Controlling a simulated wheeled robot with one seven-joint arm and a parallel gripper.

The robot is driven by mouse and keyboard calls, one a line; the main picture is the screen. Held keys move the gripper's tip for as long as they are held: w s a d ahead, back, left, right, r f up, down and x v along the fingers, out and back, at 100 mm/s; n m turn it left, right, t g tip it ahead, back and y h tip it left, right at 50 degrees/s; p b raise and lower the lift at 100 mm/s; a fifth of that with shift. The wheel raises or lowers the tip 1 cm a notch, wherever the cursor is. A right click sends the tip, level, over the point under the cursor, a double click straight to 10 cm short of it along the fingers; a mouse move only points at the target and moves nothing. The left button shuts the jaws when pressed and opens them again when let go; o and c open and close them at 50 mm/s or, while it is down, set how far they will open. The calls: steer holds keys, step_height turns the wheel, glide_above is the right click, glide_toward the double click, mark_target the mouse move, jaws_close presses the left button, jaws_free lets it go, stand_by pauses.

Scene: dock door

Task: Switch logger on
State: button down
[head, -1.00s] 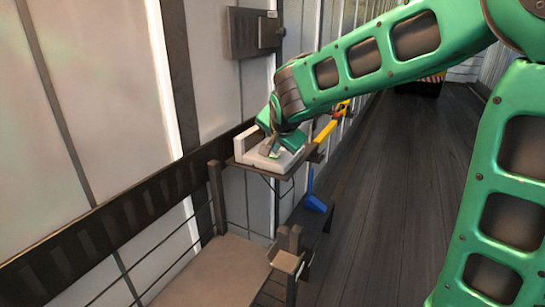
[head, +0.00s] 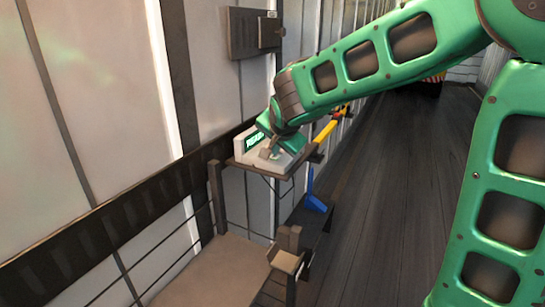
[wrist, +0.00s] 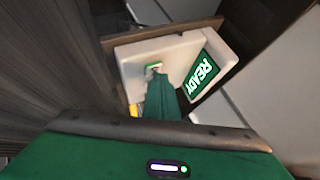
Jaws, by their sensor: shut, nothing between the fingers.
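The logger (head: 251,157) is a pale box on a small brown shelf against the wall. Its green screen (wrist: 203,75) is lit and reads READY in the wrist view; the screen also shows in the head view (head: 255,140). A small green-and-white button or switch (wrist: 153,65) sits on the logger's pale top face. My gripper (head: 268,152) is shut and empty, pointing down over that face. In the wrist view its tip (wrist: 156,73) is right at the button and partly overlaps it. I cannot tell whether they touch.
The brown shelf (head: 277,173) holds the logger. A yellow tool (head: 325,131) is beyond it, and a blue object (head: 314,203) stands on a lower dark ledge. A dark wall box (head: 246,33) hangs above. The floor to the right (head: 400,190) is clear.

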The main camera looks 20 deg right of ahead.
mark_target(275, 158)
steer(key=shift+r, duration=0.95)
steer(key=shift+r, duration=0.1)
steer(key=shift+r, duration=2.4)
steer(key=s+d+f+n+g+h, duration=0.15)
steer(key=s+d+f, duration=0.25)
steer(key=s+d, duration=0.45)
steer(key=s+d+f+g+y, duration=0.1)
steer(key=s+d+f+g, duration=0.2)
steer(key=s+d, duration=0.5)
steer(key=s+f+n+g+y, duration=0.1)
steer(key=s+f, duration=0.3)
steer(key=s, duration=0.8)
steer(key=s+f+n+g+y, duration=0.1)
steer(key=s+f+n+g, duration=0.1)
steer(key=s, duration=1)
steer(key=shift+s+d+f+g, duration=0.25)
steer(key=shift+d+f+g, duration=0.15)
steer(key=shift+f+g, duration=0.4)
